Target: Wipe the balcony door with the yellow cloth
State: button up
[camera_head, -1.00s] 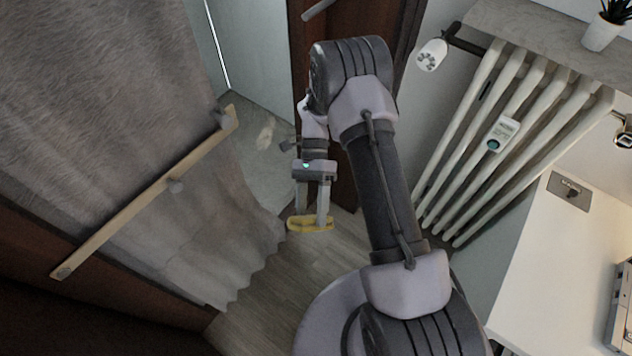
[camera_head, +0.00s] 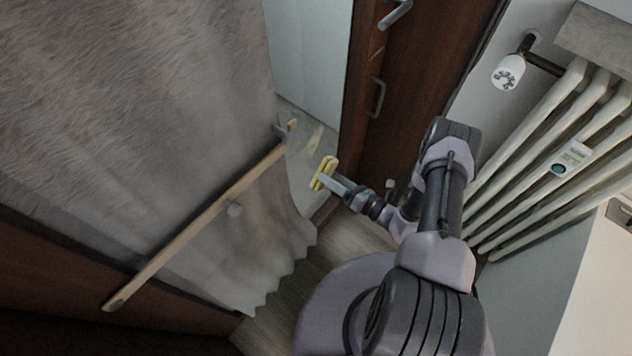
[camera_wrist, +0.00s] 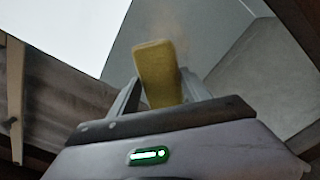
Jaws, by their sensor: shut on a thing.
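My gripper (camera_head: 330,181) is shut on the yellow cloth (camera_head: 324,173), which looks like a thick folded pad. In the wrist view the cloth (camera_wrist: 157,74) stands up between the two fingers. The balcony door (camera_head: 372,100) has a dark brown wooden frame with metal handles, and pale glass (camera_head: 312,60) shows to its left. In the head view the cloth is in front of the lower glass area, left of the brown frame. I cannot tell whether it touches the glass.
A grey curtain (camera_head: 170,110) hangs at the left, with a wooden bar (camera_head: 200,222) across it. A white radiator (camera_head: 540,150) with a valve knob (camera_head: 508,73) stands at the right. A white desk top (camera_head: 600,290) is at the lower right. Some wooden floor (camera_head: 350,240) is clear.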

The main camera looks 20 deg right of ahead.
jog(key=shift+w+a, duration=0.25)
jog(key=shift+w, duration=0.3)
jog(key=shift+b+x, duration=0.3)
jog(key=shift+x, duration=1.9)
jog(key=shift+b+x, duration=0.35)
jog(key=shift+x, duration=0.5)
jog(key=shift+d, duration=0.1)
